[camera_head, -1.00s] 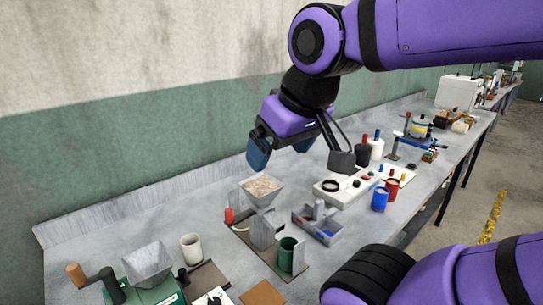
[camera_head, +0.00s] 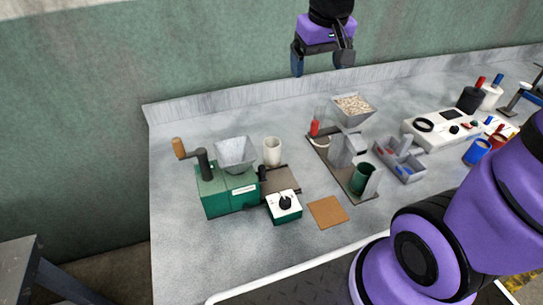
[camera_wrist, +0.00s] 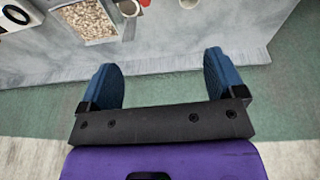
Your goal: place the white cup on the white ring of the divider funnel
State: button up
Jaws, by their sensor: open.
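The white cup (camera_head: 272,151) stands upright behind the small green machine, at the left of the bench in the head view. The divider funnel (camera_head: 353,110) is a grey hopper full of pale grain, to the right of the cup. Its white ring (camera_head: 322,142) lies low on the left of the divider's stand, below a red handle. A green cup (camera_head: 362,177) stands at the stand's front. My gripper (camera_head: 320,62) is open and empty, high above the back of the bench. In the wrist view my open fingers (camera_wrist: 160,70) have nothing between them, and the grain-filled hopper (camera_wrist: 85,18) shows.
A green mill (camera_head: 228,187) with a crank and grey hopper stands left of the cup. A brown square (camera_head: 327,212) lies in front. A grey compartment tray (camera_head: 402,160) and a white control box (camera_head: 440,128) are to the right. The front-left bench top is clear.

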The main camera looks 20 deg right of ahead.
jog(key=w+a+f+g, duration=0.2)
jog(key=w+a+f, duration=0.1)
jog(key=w+f, duration=0.55)
send_over(272, 141)
jog(key=s, duration=0.2)
notch_tip(272, 141, down, 10)
jog(key=shift+g+y, duration=0.3)
jog(key=shift+g, duration=0.1)
jog(key=shift+s+a+f, duration=0.1)
jog(key=shift+a+f, duration=0.05)
jog(key=shift+f, duration=1.75)
jog(key=shift+w+a+f, duration=0.1)
jog(key=shift+a+f, duration=0.05)
jog(key=shift+f, duration=1.7)
jog(key=shift+s+a+f, duration=0.1)
jog(key=shift+a+f, duration=0.05)
jog(key=shift+f, duration=1.75)
jog(key=shift+r, duration=0.1)
jog(key=c, duration=1.3)
